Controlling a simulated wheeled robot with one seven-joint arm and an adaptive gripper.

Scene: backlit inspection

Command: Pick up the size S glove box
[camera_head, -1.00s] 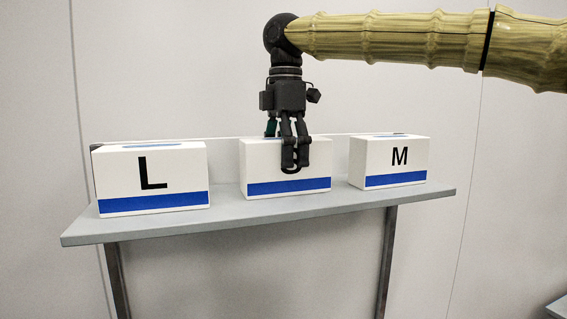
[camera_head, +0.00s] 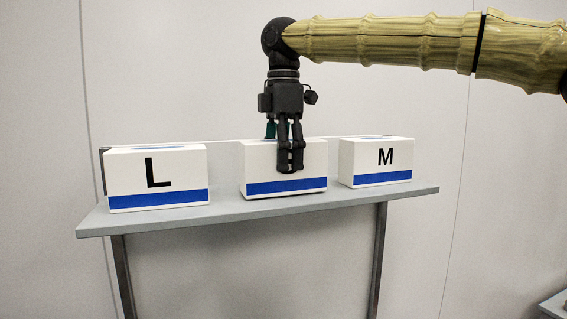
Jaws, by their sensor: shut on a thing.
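Three white glove boxes with a blue band along the lower front stand in a row. The left box (camera_head: 130,178) is marked L and the right box (camera_head: 360,165) is marked M. The front mark of the middle box (camera_head: 258,165) is hidden behind my fingers, so I cannot read its size. My gripper (camera_head: 290,170) points straight down from above and is shut on this middle box, with dark fingers over its front face. The box looks upright. I cannot tell whether its base is clear of the shelf.
The boxes are on a narrow grey shelf (camera_head: 225,210) on dark legs, against a pale panelled wall (camera_head: 180,60). The L and M boxes are close on either side of the middle one, with small gaps. The space above the boxes is open.

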